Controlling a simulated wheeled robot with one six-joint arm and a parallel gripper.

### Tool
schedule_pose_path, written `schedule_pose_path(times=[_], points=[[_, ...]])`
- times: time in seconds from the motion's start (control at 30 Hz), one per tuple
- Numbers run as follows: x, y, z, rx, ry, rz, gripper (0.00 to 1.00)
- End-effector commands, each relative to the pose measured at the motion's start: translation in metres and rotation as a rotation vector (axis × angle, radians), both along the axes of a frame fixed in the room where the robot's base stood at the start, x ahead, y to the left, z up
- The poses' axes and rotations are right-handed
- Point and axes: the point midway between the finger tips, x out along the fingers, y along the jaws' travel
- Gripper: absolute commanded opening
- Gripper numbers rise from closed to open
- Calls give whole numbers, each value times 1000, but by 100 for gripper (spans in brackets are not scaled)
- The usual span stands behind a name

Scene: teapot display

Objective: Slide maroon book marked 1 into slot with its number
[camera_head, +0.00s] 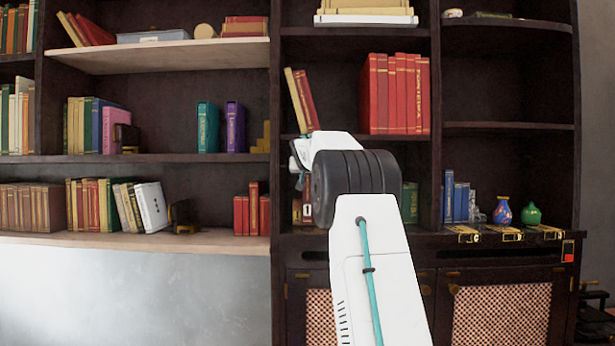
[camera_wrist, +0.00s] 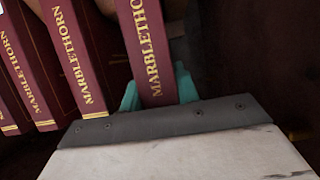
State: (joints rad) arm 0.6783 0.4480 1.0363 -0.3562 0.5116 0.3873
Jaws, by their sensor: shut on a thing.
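My gripper (camera_wrist: 158,90) has its teal fingers on either side of a maroon book (camera_wrist: 145,35) with gold MARBLETHORN lettering on its spine, and is shut on it in the wrist view. No number on this book can be read. Several matching maroon books (camera_wrist: 68,50) lean side by side to its left, apart from the held book at the near end. In the head view my white arm reaches to the middle bookcase bay and hides the gripper and the held book.
The dark space right of the held book looks free in the wrist view. In the head view, red books (camera_head: 395,95) stand on the shelf above, and blue books (camera_head: 458,200), a blue vase (camera_head: 503,211) and a green vase (camera_head: 531,214) stand to the right.

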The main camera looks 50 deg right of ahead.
Motion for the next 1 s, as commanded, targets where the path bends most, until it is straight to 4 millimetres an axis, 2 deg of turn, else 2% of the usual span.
schedule_pose_path(times=[0.43,0.47,0.53,0.83,1.0], points=[[6,-8,2,-3,-2,1,0],[6,-7,2,-4,-3,1,36],[6,-7,2,-3,-2,1,56],[6,-7,-1,1,2,0,56],[-5,6,8,0,0,1,56]])
